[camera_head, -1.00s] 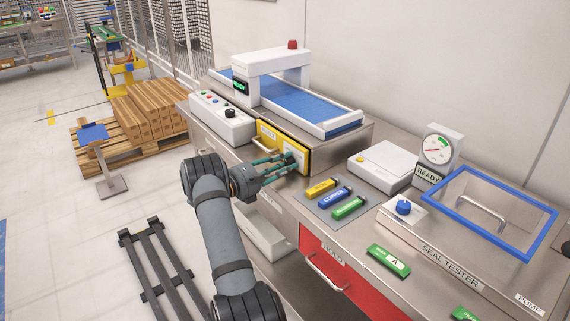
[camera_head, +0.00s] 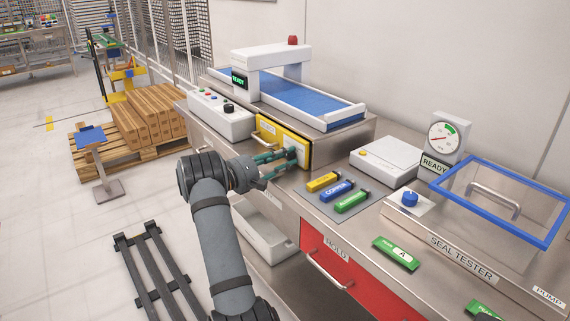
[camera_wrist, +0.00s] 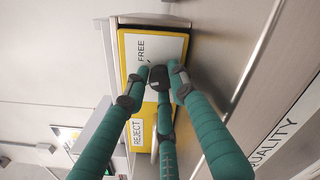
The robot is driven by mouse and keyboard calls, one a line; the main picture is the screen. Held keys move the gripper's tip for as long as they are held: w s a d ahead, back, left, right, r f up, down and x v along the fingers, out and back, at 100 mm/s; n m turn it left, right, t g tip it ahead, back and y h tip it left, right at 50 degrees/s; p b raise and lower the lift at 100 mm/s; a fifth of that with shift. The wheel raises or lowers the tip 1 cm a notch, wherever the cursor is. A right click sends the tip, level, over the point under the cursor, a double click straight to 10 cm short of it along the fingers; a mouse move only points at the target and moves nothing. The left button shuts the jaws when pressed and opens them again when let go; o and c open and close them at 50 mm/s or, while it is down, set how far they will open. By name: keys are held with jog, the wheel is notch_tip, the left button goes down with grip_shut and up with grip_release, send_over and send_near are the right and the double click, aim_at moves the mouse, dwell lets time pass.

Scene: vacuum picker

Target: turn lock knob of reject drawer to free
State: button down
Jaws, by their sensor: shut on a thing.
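The reject drawer (camera_head: 268,130) has a yellow front with a white panel, set in the steel bench below the conveyor. In the wrist view the yellow front (camera_wrist: 124,60) carries the labels FREE (camera_wrist: 142,50) and REJECT (camera_wrist: 137,132). The lock knob (camera_wrist: 158,76) is a dark piece on the white panel near FREE. My gripper (camera_head: 290,157) reaches the right part of the drawer front. Its green fingers (camera_wrist: 160,74) are closed around the knob in the wrist view. The fingers partly hide the knob, so its exact pointing is hard to read.
A control box (camera_head: 220,120) stands left of the drawer and the blue conveyor (camera_head: 295,100) above it. Yellow, blue and green pouches lie on a grey mat (camera_head: 325,205) to the right. A red drawer (camera_head: 335,262) is below. A white bin (camera_head: 265,235) sits under the bench.

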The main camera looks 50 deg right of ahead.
jog(key=shift+s+m, duration=0.1)
jog(key=shift+m, duration=0.2)
jog(key=c, duration=1.7)
grip_release()
jog(key=shift+c, duration=0.2)
jog(key=shift+w+a, duration=0.2)
jog(key=shift+a, duration=0.2)
jog(key=v, duration=1.1)
jog(key=shift+a, duration=0.1)
